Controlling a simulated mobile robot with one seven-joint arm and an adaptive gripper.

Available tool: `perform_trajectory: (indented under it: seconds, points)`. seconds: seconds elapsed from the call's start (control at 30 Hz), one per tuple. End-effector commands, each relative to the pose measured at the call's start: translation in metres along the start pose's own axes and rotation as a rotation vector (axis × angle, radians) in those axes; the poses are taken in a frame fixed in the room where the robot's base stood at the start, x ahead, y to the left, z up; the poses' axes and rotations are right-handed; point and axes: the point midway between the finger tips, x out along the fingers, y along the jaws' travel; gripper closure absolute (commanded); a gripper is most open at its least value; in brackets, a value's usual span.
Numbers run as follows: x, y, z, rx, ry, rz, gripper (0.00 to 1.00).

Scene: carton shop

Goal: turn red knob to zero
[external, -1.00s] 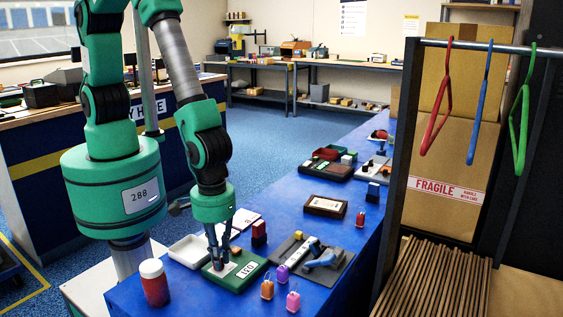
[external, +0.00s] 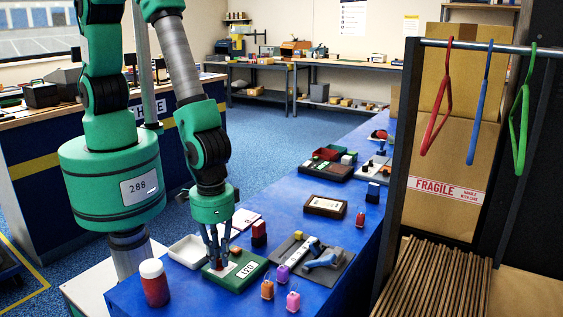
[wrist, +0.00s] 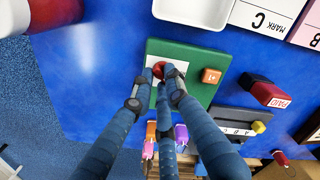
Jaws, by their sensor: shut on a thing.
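The red knob (wrist: 171,71) sits on a pale plate on the green board (wrist: 205,92) in the wrist view. In the external view the knob (external: 220,266) shows as a small red patch between my fingers. My gripper (wrist: 162,76) is shut around the knob, with its dark blue fingers covering part of it. In the external view my gripper (external: 218,261) points down at the left half of the board. A white plate reading "120" (external: 248,269) is on the board's right half. The fingers hide any pointer or marks around the knob.
A small orange block marked "+1" (wrist: 211,76) is on the board beside the knob.

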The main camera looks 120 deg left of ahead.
Motion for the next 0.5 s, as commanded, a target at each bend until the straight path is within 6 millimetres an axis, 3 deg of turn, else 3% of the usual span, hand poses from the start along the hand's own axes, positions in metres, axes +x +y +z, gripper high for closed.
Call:
perform_trajectory:
  seconds: [0.5]
  points:
    - [-0.0005, 0.0003, 0.001, 0.265, 0.001, 0.001, 1.0]
